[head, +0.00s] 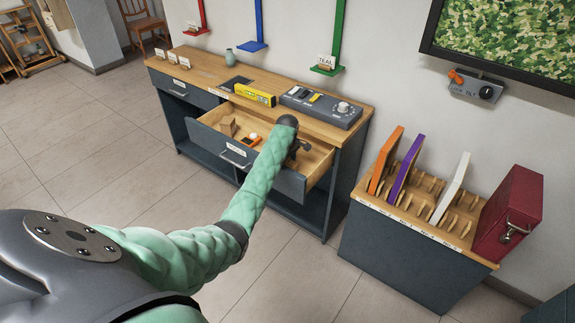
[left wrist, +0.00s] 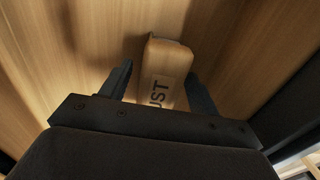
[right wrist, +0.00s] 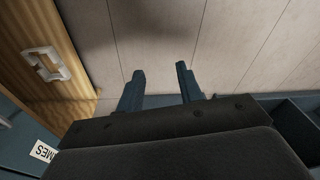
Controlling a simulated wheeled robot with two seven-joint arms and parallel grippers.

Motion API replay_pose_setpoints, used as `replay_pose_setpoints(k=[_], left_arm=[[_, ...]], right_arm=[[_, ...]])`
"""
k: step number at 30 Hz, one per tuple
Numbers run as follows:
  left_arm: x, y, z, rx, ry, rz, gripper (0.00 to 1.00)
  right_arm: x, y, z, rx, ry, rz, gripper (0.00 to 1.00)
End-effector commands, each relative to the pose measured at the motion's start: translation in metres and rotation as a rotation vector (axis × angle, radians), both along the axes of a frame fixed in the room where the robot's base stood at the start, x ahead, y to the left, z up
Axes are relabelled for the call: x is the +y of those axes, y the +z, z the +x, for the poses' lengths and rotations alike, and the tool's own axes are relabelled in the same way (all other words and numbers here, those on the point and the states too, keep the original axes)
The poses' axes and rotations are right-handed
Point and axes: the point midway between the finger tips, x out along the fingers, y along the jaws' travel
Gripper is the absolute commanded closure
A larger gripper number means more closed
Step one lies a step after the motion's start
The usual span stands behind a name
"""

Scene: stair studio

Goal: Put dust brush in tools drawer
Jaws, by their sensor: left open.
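The dust brush (left wrist: 166,62), a pale wooden block with dark letters reading "UST", lies on a wooden surface in the left wrist view. My left gripper (left wrist: 158,72) is open, with its fingers on either side of the brush's near part. In the head view my left gripper (head: 293,152) is down at the right end of the pulled-out drawer (head: 214,141), and the arm hides the brush there. The drawer's front label is too small to read surely. My right gripper (right wrist: 160,70) is open and empty above the floor, outside the head view.
The drawer also holds a wooden piece (head: 228,127) and an orange item (head: 249,140). A yellow level (head: 254,94) and a grey control box (head: 320,106) stand on the bench top. A rack (head: 405,215) with upright panels and a red case (head: 508,215) is at right.

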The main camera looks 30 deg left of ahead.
Motion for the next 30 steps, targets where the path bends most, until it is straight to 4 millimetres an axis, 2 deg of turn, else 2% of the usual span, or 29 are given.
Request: replay_pose_setpoints(k=[2,9,18,24,30], left_arm=[[0.0,0.008,0.001,-0.004,0.0,0.001,0.39],[0.0,0.052,0.002,-0.006,0.0,0.001,0.39],[0.0,0.1,0.001,-0.003,0.0,0.001,0.39],[0.0,0.113,0.001,-0.001,-0.001,0.0,0.39],[0.0,0.115,0.0,-0.001,0.0,0.0,0.39]], right_arm=[[0.0,0.003,0.001,-0.002,0.001,0.0,0.64],[0.002,0.051,-0.002,-0.008,-0.002,0.01,0.64],[0.001,0.094,-0.006,-0.011,-0.001,0.015,0.64],[0.001,0.106,-0.009,-0.011,-0.001,0.016,0.64],[0.001,0.107,-0.009,-0.01,-0.001,0.016,0.64]])
